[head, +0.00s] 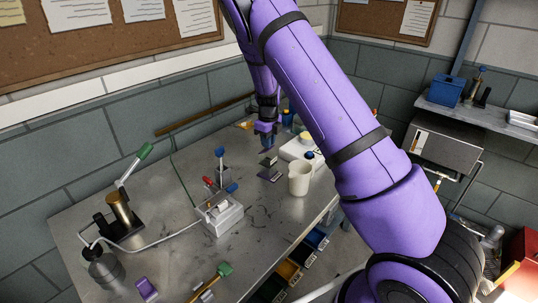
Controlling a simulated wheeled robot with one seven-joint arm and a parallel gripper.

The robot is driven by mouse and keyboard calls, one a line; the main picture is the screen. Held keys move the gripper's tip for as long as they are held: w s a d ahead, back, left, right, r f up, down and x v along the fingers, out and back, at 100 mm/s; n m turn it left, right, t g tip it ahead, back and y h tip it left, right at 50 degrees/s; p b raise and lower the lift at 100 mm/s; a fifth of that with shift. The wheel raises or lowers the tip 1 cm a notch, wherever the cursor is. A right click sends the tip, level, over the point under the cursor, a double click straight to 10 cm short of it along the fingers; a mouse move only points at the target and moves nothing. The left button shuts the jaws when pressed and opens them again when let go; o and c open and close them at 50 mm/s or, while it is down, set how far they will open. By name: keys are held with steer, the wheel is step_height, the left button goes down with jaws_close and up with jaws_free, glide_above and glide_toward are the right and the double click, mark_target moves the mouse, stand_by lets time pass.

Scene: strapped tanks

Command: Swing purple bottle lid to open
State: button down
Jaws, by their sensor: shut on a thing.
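My gripper (265,136) is small and far off at the back of the bench, pointing down. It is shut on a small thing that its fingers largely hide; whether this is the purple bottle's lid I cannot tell. A small dark purplish piece (270,174) lies just below the gripper. A brighter purple piece (147,289) lies at the bench's front left, well apart from the gripper. No purple bottle can be made out clearly.
A white beaker (300,179) and a white device (294,150) stand right of the gripper. A grey block with coloured levers (222,217) stands mid-bench. A brass cylinder (122,211) on a black base stands left. Bins (288,269) hang below the front edge.

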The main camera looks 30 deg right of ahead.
steer(key=shift+w+a+g+h, duration=0.3)
steer(key=shift+w+g, duration=0.2)
steer(key=shift+g, duration=0.1)
steer(key=shift+w+a+r+g+h, duration=0.15)
steer(key=shift+w+g+h, duration=0.1)
steer(key=shift+g, duration=0.25)
steer(key=shift+w+r+g+h, duration=0.15)
steer(key=shift+w+g+h, duration=0.1)
steer(key=shift+g, duration=0.25)
steer(key=shift+w+a+f+g+h, duration=0.1)
steer(key=shift+w+a+g+h, duration=0.15)
steer(key=shift+g, duration=0.25)
steer(key=c, duration=1.1)
jaws_free()
steer(key=shift+d, duration=0.1)
steer(key=shift+o, duration=0.2)
